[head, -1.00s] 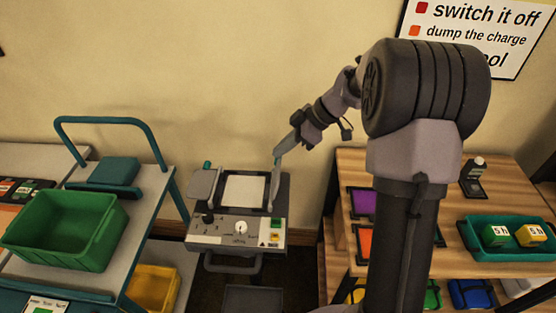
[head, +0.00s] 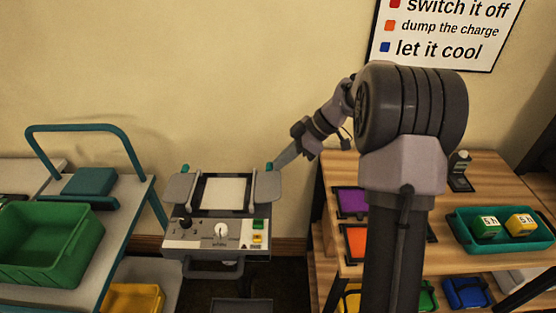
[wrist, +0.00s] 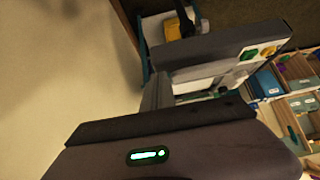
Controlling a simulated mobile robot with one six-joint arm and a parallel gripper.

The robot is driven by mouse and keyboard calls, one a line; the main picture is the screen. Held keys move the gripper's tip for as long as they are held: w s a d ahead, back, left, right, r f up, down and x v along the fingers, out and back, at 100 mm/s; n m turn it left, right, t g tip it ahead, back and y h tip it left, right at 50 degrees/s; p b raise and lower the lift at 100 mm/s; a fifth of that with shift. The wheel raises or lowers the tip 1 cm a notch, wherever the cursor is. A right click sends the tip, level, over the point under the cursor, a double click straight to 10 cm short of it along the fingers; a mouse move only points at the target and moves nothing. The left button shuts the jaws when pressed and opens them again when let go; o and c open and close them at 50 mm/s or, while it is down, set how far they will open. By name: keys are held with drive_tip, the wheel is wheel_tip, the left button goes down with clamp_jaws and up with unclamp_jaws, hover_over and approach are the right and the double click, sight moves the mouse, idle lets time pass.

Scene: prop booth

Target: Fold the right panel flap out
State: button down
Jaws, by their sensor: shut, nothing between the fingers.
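The right panel flap (head: 268,187) is a grey plate on the right side of the grey console. In the head view it lies folded outward, about level with the left flap (head: 179,188). A small teal tab (head: 269,167) shows at its back edge. My gripper (head: 277,165) is shut and empty, its tip at the back of the right flap beside the teal tab. I cannot tell whether it touches. In the wrist view the console's front panel (wrist: 220,52) shows beyond my gripper, which hides much of the flap area.
A teal cart with a green bin (head: 50,250) stands to the left. A wooden shelf unit (head: 400,165) stands to the right, holding a teal tray (head: 468,238) with blocks. The wall is close behind the console. Floor shows between console and shelf.

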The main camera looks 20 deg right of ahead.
drive_tip(key=shift+s+d+f+b, duration=0.1)
drive_tip(key=shift+d+f+b, duration=0.1)
drive_tip(key=shift+f+b, duration=0.4)
drive_tip(key=shift+f, duration=0.15)
idle(0.3)
